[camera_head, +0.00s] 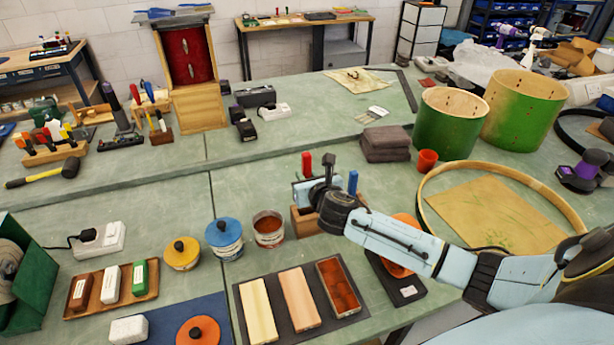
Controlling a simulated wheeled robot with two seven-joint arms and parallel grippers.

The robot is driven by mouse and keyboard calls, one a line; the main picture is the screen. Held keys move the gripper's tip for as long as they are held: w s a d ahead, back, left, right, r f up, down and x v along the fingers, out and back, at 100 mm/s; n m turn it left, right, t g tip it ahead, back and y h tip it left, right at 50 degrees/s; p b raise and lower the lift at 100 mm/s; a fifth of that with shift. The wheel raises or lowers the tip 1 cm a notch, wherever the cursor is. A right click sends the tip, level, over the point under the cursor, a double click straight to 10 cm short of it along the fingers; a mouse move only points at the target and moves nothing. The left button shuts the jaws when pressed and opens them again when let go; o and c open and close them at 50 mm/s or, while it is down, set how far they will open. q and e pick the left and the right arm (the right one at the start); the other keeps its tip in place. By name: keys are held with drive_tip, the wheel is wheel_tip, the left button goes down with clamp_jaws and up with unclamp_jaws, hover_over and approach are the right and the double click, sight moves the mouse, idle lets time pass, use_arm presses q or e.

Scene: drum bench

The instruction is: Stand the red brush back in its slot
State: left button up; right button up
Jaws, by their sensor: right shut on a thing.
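The red brush (307,163) shows as an upright red handle behind my right gripper (308,187). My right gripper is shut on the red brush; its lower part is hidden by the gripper. A wooden brush block (303,222) stands on the bench just below the gripper, partly covered by my wrist. A blue brush (353,182) stands upright at the block's right side. I cannot tell whether the red brush's lower end is in the block or above it. My left gripper is not in view.
An open tin (269,232) and a blue-lidded tin (224,235) stand left of the block. A dark mat (289,331) with wooden bars lies in front.

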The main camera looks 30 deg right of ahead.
drive_tip(key=shift+f+b, duration=2.9)
drive_tip(key=shift+f, duration=1.65)
drive_tip(key=o, duration=0.8)
drive_tip(key=p+v, duration=0.1)
drive_tip(key=v, duration=1.2)
drive_tip(key=shift+s+a+r+p, duration=0.1)
drive_tip(key=shift+s+p, duration=0.05)
drive_tip(key=shift+p, duration=0.15)
